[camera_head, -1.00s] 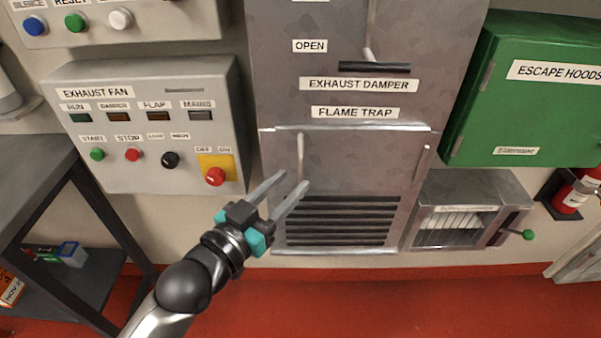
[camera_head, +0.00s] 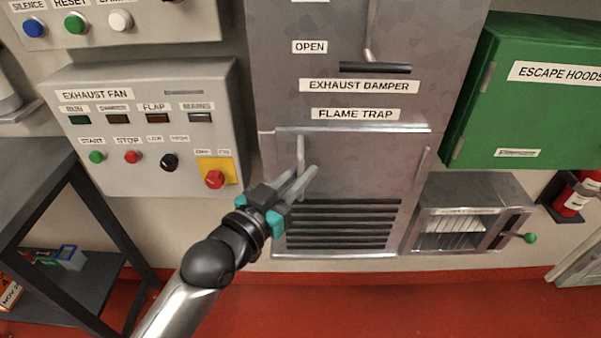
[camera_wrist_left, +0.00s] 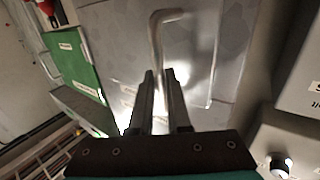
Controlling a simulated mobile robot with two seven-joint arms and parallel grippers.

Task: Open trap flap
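The flame trap flap (camera_head: 350,165) is a grey metal panel under the FLAME TRAP label, with dark louvre slots in its lower part. It looks closed, flush in its frame. Its upright bar handle (camera_head: 300,150) is near the panel's left edge; the bar's bent end also shows in the wrist view (camera_wrist_left: 154,35). My left gripper (camera_head: 308,171) is at the lower part of this handle. In the wrist view the fingers (camera_wrist_left: 158,73) stand close together on either side of the bar, apparently shut on it. My right gripper is out of view.
A second upright bar (camera_head: 422,165) is at the flap's right edge. The exhaust fan panel (camera_head: 140,180) is to the left, a dark shelf table (camera_head: 50,195) below it. A grey box with a green-knobbed lever (camera_head: 529,238) and a green cabinet (camera_head: 515,120) are to the right.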

